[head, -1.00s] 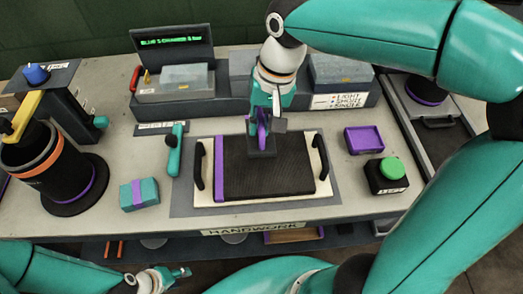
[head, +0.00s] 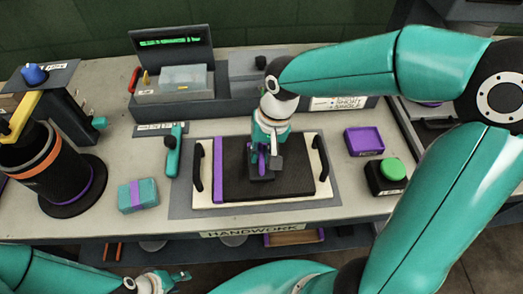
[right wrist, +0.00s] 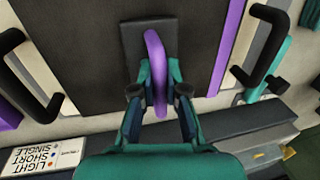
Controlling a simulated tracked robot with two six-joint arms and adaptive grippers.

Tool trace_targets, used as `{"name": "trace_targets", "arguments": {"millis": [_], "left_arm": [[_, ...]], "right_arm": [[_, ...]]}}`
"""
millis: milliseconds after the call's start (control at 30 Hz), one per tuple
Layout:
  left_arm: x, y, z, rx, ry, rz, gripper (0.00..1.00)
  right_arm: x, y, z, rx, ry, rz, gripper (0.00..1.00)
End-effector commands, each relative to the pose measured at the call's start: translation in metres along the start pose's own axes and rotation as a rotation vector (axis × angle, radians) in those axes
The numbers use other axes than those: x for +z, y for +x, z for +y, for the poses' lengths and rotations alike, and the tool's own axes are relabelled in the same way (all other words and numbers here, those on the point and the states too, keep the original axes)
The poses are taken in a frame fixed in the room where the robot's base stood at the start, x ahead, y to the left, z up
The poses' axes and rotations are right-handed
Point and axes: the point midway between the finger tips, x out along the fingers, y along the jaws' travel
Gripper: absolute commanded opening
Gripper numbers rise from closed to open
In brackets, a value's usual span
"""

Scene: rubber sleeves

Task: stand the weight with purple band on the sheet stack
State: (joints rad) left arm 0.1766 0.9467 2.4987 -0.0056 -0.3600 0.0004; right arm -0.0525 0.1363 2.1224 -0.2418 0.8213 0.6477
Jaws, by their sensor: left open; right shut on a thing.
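The weight is a dark block (head: 262,174) with a purple band (head: 261,158) arching over it as a handle. It also shows in the right wrist view (right wrist: 148,38). My right gripper (head: 268,160) is shut on the purple band and holds the weight upright over the rear-middle of the sheet stack. The dark sheet stack (head: 255,192) has a purple strip along its left side and lies on a pale board. Whether the weight's base touches the stack, I cannot tell. My left gripper (head: 178,279) is open and empty, low at the front, away from the stack.
The pale board (head: 204,153) has black handles at both sides. Left of it are a teal-handled tool (head: 174,150) and a teal block with purple band (head: 138,195). Right are a purple tray (head: 364,141) and a green button (head: 392,169). A grey bin unit (head: 240,108) stands behind.

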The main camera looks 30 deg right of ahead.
Motion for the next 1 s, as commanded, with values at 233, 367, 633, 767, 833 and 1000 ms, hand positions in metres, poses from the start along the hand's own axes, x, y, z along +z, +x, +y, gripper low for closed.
{"name": "trace_targets", "arguments": {"millis": [233,367,633,767,833,1000], "left_arm": [[0.0,0.001,-0.001,0.0,0.0,0.0,0.42],[0.0,0.001,0.0,0.0,0.0,0.0,0.42],[0.0,0.001,0.0,0.0,0.0,0.0,0.42],[0.0,-0.001,0.0,0.0,0.0,0.0,0.42],[0.0,-0.001,0.001,0.0,0.0,0.0,0.42],[0.0,-0.004,0.001,0.0,0.0,0.0,0.42]], "right_arm": [[0.0,0.001,0.0,0.0,0.0,0.0,0.19],[0.0,0.001,0.0,0.0,0.0,0.0,0.38],[0.0,0.001,0.0,0.0,-0.001,0.0,0.38],[-0.001,-0.005,-0.001,-0.001,0.0,0.002,0.38],[-0.001,-0.012,-0.001,-0.002,0.0,0.004,0.38],[-0.001,-0.042,-0.002,-0.003,-0.001,0.006,0.38]]}}
